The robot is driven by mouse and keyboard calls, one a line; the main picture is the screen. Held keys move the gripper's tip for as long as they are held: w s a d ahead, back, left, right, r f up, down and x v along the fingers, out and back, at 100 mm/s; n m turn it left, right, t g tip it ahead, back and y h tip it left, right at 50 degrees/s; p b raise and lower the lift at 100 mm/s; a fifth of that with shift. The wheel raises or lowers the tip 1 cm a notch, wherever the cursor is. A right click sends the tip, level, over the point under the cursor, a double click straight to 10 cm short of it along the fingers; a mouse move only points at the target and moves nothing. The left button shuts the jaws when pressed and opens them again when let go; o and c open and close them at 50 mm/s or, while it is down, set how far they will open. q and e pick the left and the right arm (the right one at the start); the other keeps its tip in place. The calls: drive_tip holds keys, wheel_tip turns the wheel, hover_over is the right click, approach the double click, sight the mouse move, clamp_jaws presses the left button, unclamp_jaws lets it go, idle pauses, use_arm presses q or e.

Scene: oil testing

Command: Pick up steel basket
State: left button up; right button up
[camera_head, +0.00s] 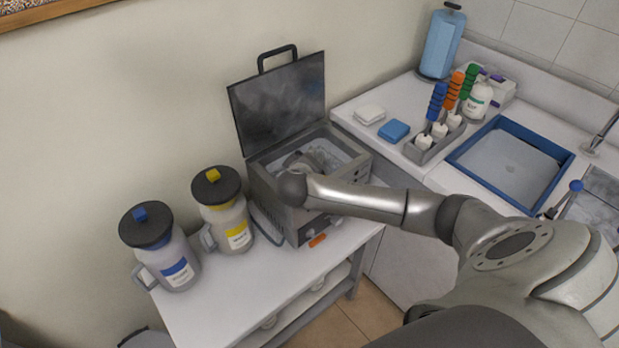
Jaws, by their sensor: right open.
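A steel oil bath (277,205) with its lid (280,103) raised stands on the small white table. My right arm reaches across from the right, and its end is over the open tank of the bath. My right gripper (322,158) is at the tank opening, mostly hidden by my own wrist and small in the picture. It is open. I cannot clearly make out a separate steel basket; the inside of the tank is largely covered by the gripper and wrist. My left gripper is not in view.
Two lidded jugs, one yellow-labelled (228,222) and one blue-labelled (170,258), stand left of the bath. The counter at right holds a blue sponge (394,131), a grey rack (432,145) with coloured-handled tools and a blue tray (464,152).

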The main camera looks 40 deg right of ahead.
drive_tip(key=shift+w+d+f, duration=0.15)
drive_tip(key=shift+c, duration=0.2)
clamp_jaws()
